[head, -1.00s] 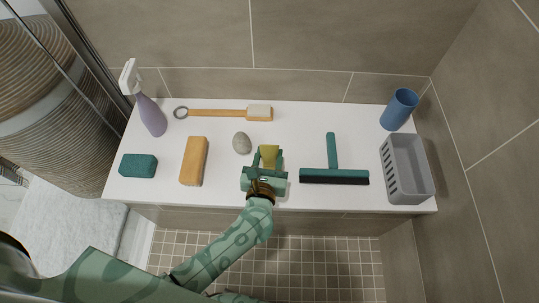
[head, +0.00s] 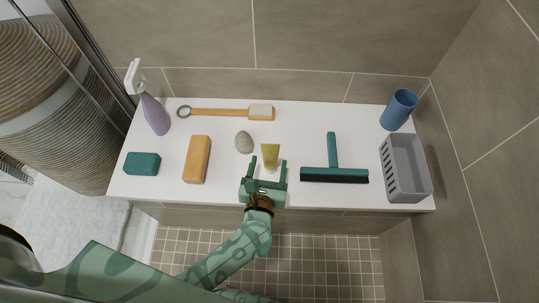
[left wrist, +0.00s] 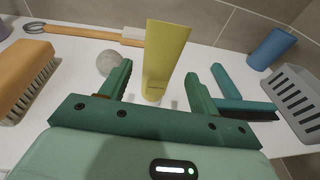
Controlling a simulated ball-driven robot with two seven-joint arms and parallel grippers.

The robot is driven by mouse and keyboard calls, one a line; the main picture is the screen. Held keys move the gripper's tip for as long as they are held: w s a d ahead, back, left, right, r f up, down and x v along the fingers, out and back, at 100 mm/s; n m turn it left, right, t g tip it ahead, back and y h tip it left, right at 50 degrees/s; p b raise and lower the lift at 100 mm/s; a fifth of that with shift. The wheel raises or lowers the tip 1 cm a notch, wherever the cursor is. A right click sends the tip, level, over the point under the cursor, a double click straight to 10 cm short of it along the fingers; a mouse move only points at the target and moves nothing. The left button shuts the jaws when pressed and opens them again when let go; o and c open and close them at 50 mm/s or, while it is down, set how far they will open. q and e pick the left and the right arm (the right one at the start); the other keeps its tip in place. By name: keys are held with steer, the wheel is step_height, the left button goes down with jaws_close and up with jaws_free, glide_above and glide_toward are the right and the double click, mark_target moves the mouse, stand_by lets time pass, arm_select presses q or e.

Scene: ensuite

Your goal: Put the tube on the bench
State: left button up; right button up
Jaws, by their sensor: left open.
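The yellow tube (head: 270,156) stands upright on the white bench (head: 300,122), near the middle. In the left wrist view the tube (left wrist: 164,58) rises just beyond and between my fingers. My left gripper (head: 266,172) is open, with its two fingers pointing toward the tube. In the left wrist view the left gripper (left wrist: 158,88) shows a clear gap between its fingers, and the tube appears free of them. My right gripper is not in view.
A grey stone (head: 244,142) stands just left of the tube. A squeegee (head: 334,172), grey basket (head: 405,168) and blue cup (head: 399,109) are to the right. A brush (head: 197,160), teal sponge (head: 142,164), spray bottle (head: 154,112) and long-handled brush (head: 225,112) are also on the bench.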

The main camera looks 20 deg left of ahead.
arm_select(q)
steer(key=p+v, duration=0.1)
steer(key=v, duration=0.7)
steer(key=shift+p, duration=0.4)
steer(key=shift+r, duration=0.1)
